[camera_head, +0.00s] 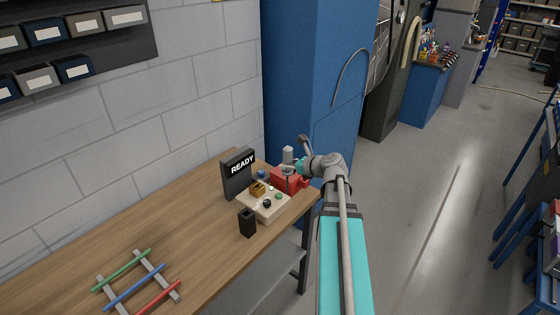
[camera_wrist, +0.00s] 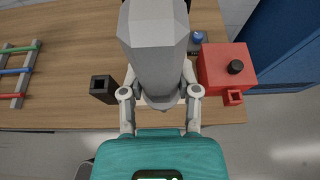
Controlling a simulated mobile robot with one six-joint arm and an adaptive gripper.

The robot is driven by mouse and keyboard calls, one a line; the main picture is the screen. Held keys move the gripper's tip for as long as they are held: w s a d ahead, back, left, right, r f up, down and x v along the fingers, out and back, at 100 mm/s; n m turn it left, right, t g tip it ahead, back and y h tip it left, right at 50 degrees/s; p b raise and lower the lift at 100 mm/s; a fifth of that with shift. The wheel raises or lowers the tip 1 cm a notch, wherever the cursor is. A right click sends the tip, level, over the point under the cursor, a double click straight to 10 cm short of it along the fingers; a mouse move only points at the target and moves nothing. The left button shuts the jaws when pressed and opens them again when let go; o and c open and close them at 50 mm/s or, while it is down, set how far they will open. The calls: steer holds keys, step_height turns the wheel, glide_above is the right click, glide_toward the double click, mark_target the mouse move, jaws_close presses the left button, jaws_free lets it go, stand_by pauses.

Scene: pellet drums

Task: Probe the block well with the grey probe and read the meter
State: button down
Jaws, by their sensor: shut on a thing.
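My gripper (camera_head: 293,169) is over the right end of the bench. It is shut on a grey probe (camera_head: 287,154), a thick faceted piece standing up from the jaws. In the wrist view, the grey probe (camera_wrist: 155,45) fills the upper middle and hides its lower end and much beneath it. The dark meter (camera_head: 236,179) stands near the wall and reads READY. A pale box (camera_head: 263,208) in front of it carries a small brass-coloured block (camera_head: 257,189) and round black and green parts. I cannot tell whether the probe's tip touches anything.
A red box (camera_wrist: 215,65) with a dark round top spot and a small side socket sits right of the probe. A blue round piece (camera_wrist: 197,37) is near it. A black open holder (camera_head: 247,223) stands in front. A rack (camera_head: 105,284) with green, blue and red rods lies left.

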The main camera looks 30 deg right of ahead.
steer(key=shift+w+a, duration=0.15)
steer(key=shift+a, duration=0.1)
steer(key=shift+w, duration=0.1)
steer(key=w+r+b+x, duration=0.1)
steer(key=r+b+x, duration=0.1)
steer(key=x, duration=1.2)
steer(key=shift+w+a+r+b, duration=0.15)
steer(key=shift+a+r+b, duration=0.1)
steer(key=shift+a+b, duration=0.15)
stand_by(0.6)
stand_by(0.4)
steer(key=shift+f+b, duration=2.2)
stand_by(0.7)
steer(key=shift+r, duration=0.1)
stand_by(0.4)
